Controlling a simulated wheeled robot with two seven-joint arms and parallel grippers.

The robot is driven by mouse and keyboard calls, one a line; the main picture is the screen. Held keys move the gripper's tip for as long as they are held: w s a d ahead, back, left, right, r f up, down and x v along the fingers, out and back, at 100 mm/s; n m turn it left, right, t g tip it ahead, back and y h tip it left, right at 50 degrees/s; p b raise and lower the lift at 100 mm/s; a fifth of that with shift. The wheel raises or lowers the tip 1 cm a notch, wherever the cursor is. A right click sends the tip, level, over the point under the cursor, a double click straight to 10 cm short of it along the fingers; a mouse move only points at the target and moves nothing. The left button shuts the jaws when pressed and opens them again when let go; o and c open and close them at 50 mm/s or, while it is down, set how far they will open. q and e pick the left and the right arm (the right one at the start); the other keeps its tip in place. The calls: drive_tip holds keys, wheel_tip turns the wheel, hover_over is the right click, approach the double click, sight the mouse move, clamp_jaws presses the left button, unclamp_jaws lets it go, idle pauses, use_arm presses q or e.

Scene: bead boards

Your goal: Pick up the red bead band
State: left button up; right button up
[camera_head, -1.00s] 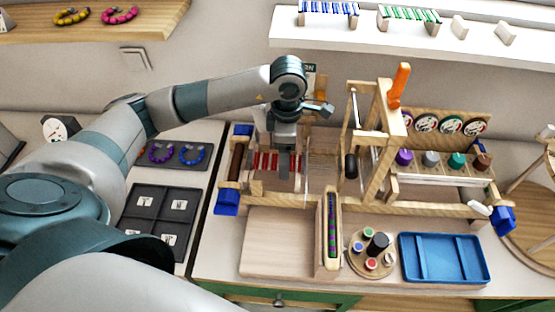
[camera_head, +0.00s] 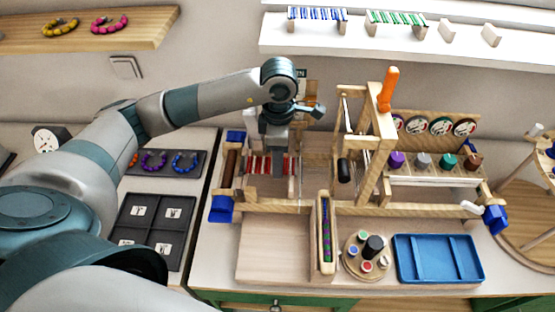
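Red beads (camera_head: 259,164) lie in a row across the left part of the wooden loom frame (camera_head: 284,205), in the head view. The row shows on both sides of my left gripper, and its middle is hidden behind it. My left gripper (camera_head: 280,172) comes down from above, with its fingers pointing down at the row. I cannot tell whether the fingers touch the beads or how far apart they are. My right gripper is not in view.
A wooden upright with an orange handle (camera_head: 387,90) stands right of my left gripper. A blue tray (camera_head: 480,269), a round bead stand (camera_head: 353,270) and a narrow bead holder (camera_head: 326,262) are in front. Bead rings lie on a dark tray (camera_head: 197,170) at left.

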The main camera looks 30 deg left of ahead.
use_arm(q)
wheel_tip(320, 180, up, 3)
drive_tip(key=shift+f+p, duration=0.1)
drive_tip(key=shift+p, duration=0.25)
drive_tip(key=s+d, duration=0.4)
drive_tip(key=s, duration=0.4)
drive_tip(key=s+d, duration=0.3)
drive_tip(key=s, duration=0.5)
drive_tip(key=shift+d+f, duration=0.15)
drive_tip(key=shift+d, duration=0.25)
drive_tip(key=shift+s+f, duration=0.1)
